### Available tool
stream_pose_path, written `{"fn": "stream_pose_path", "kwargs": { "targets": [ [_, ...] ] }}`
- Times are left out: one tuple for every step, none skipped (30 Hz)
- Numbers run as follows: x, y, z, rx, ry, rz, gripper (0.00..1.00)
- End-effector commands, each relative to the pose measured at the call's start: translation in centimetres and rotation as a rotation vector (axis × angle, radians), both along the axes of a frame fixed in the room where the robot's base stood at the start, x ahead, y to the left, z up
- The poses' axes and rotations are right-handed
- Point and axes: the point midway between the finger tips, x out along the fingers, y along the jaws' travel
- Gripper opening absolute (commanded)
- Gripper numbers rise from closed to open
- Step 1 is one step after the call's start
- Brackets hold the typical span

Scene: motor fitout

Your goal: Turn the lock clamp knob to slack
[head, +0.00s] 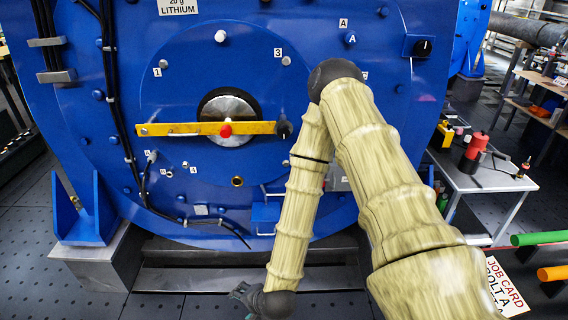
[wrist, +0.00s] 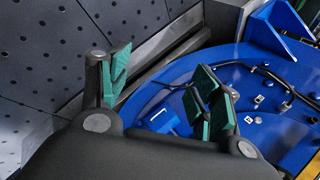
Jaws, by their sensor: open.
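A yellow bar (head: 190,129) lies level across the steel shaft end (head: 228,105) on the blue motor face. A red knob (head: 226,130) sits at its middle and a black knob (head: 284,129) at its right end. No label shows which is the lock clamp knob. My gripper (head: 246,292) is low in front of the motor, below and apart from the bar. In the wrist view, its green-padded fingers (wrist: 162,92) are spread with nothing held between them. A yellow edge, likely the bar, shows at that view's lower right corner (wrist: 312,166).
The blue motor housing (head: 95,165) fills the middle, with a black cable down its left side. A black knob on a blue box (head: 423,47) sits upper right. A small blue bracket (head: 266,212) projects low on the face. A side table (head: 485,175) stands right.

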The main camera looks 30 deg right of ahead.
Motion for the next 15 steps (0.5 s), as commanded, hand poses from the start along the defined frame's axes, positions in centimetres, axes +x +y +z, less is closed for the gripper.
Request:
{"fn": "stream_pose_path", "kwargs": {
  "targets": [
    [2.0, -0.4, 0.7, 0.061, -0.044, -0.092, 0.64],
    [3.1, -0.6, 1.3, 0.101, -0.067, -0.147, 0.64],
    [4.6, -0.9, 2.3, 0.155, -0.101, -0.222, 0.64],
    [5.7, -1.3, 3.1, 0.197, -0.127, -0.277, 0.64],
    [6.8, -1.6, 3.8, 0.238, -0.152, -0.331, 0.64],
    [8.2, -2.1, 4.9, 0.298, -0.186, -0.401, 0.64],
    [9.1, -2.6, 5.8, 0.343, -0.211, -0.454, 0.64],
    [10.1, -3.1, 6.7, 0.390, -0.238, -0.506, 0.64],
    [11.3, -3.8, 7.8, 0.452, -0.271, -0.573, 0.64],
    [12.2, -4.3, 8.8, 0.501, -0.299, -0.622, 0.64],
    [13.0, -5.0, 9.7, 0.550, -0.324, -0.671, 0.64],
    [14.1, -5.8, 11.0, 0.617, -0.359, -0.734, 0.64],
    [14.9, -6.6, 12.0, 0.670, -0.386, -0.781, 0.64],
    [15.6, -7.3, 13.0, 0.723, -0.413, -0.826, 0.64],
    [16.5, -8.4, 14.3, 0.794, -0.450, -0.885, 0.64]
  ]
}}
